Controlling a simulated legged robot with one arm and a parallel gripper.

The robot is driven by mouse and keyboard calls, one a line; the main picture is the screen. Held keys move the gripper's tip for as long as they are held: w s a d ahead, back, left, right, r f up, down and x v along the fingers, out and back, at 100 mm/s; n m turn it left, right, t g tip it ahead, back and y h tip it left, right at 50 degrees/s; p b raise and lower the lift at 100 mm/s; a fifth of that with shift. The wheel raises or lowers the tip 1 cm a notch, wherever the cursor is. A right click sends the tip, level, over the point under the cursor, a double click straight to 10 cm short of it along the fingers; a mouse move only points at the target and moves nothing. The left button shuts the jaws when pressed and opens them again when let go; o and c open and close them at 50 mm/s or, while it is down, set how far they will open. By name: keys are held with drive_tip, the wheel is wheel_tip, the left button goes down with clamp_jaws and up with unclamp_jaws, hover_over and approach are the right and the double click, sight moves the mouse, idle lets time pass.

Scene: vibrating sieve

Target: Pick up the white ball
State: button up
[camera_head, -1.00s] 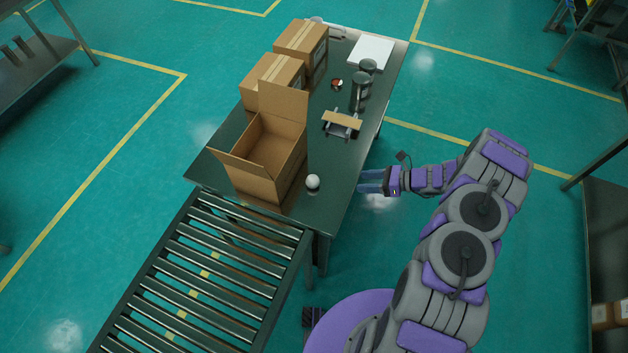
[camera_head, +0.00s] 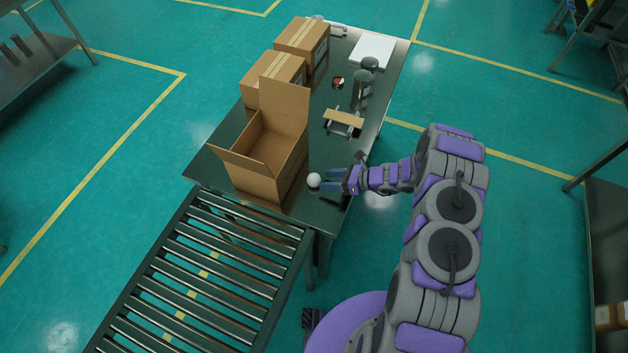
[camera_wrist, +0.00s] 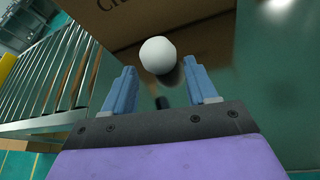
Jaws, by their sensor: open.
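The white ball (camera_head: 314,180) rests on the dark green table (camera_head: 330,215), close to the right side of the open cardboard box (camera_head: 258,188). My gripper (camera_head: 326,180) is just right of the ball, over the table, with its fingers pointing at it. In the wrist view the ball (camera_wrist: 158,55) lies ahead of and roughly between the blue fingertips of my gripper (camera_wrist: 161,80). The fingers are apart with nothing between them. I cannot tell whether the fingertips touch the ball.
The cardboard box wall (camera_wrist: 120,22) stands right behind the ball. A roller conveyor (camera_head: 210,270) adjoins the table's near end. A small stand with a tan top (camera_head: 343,118) and dark cylinders (camera_head: 362,90) stand farther back. Closed boxes (camera_head: 302,40) are at the far left.

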sight(320, 179)
drive_tip(key=x, duration=0.4)
drive_tip(key=shift+a+r+b, duration=0.1)
drive_tip(key=shift+r+b, duration=0.1)
drive_tip(key=shift+b, duration=0.1)
drive_tip(key=shift+c, duration=0.3)
drive_tip(key=c, duration=0.7)
drive_tip(key=shift+o, duration=0.2)
drive_tip(key=shift+r, duration=0.1)
